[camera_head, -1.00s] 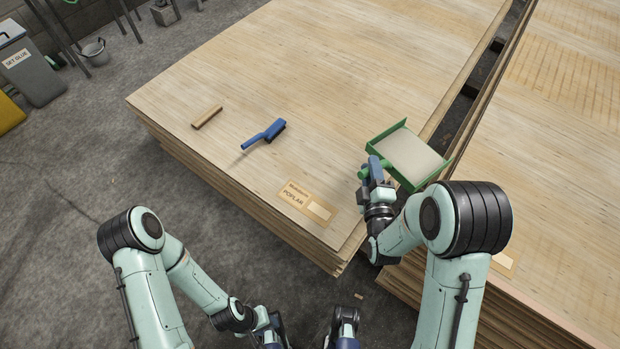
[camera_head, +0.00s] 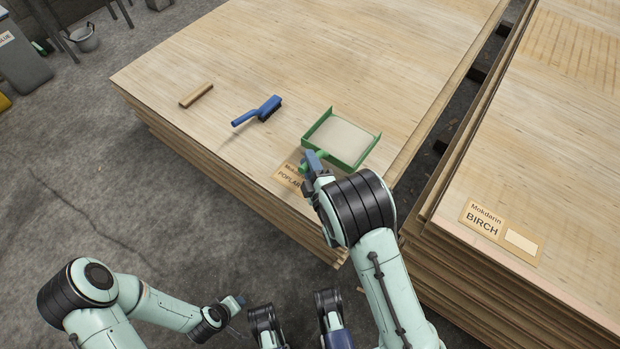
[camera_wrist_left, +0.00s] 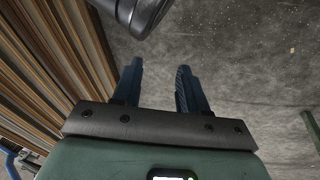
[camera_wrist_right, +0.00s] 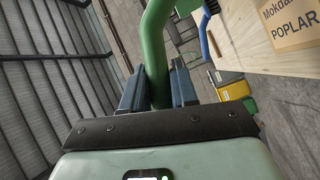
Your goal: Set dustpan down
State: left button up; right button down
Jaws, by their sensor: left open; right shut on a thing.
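The green dustpan (camera_head: 352,161) with a pale filling in its pan is at the near right corner of the poplar veneer stack (camera_head: 330,60). I cannot tell whether it touches the stack top or is held just above it. My right gripper (camera_head: 312,168) is shut on its green handle, which also shows between the fingers in the right wrist view (camera_wrist_right: 157,60). My left gripper is low near the floor, in front of the stack. In the left wrist view its fingers (camera_wrist_left: 160,88) are apart with nothing between them.
A blue brush (camera_head: 262,109) and a small wooden block (camera_head: 196,95) lie on the poplar stack, left of the dustpan. A birch stack (camera_head: 560,170) stands to the right across a narrow gap. A bucket (camera_head: 83,39) stands on the floor at far left.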

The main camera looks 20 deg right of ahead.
notch_tip(320, 180, down, 8)
jog(key=shift+r+b, duration=0.15)
jog(key=shift+b, duration=1.05)
pick_arm(q)
jog(key=s+a+f+g, duration=0.1)
jog(key=s+f, duration=0.3)
jog(key=shift+s+f+g, duration=0.15)
jog(key=shift+f+g, duration=0.15)
jog(key=shift+f, duration=0.1)
pick_arm(e)
jog(key=shift+f, duration=0.25)
jog(key=c, duration=0.9)
grip_release()
pick_arm(q)
jog(key=shift+s+f, duration=0.1)
pick_arm(e)
jog(key=shift+o, duration=0.2)
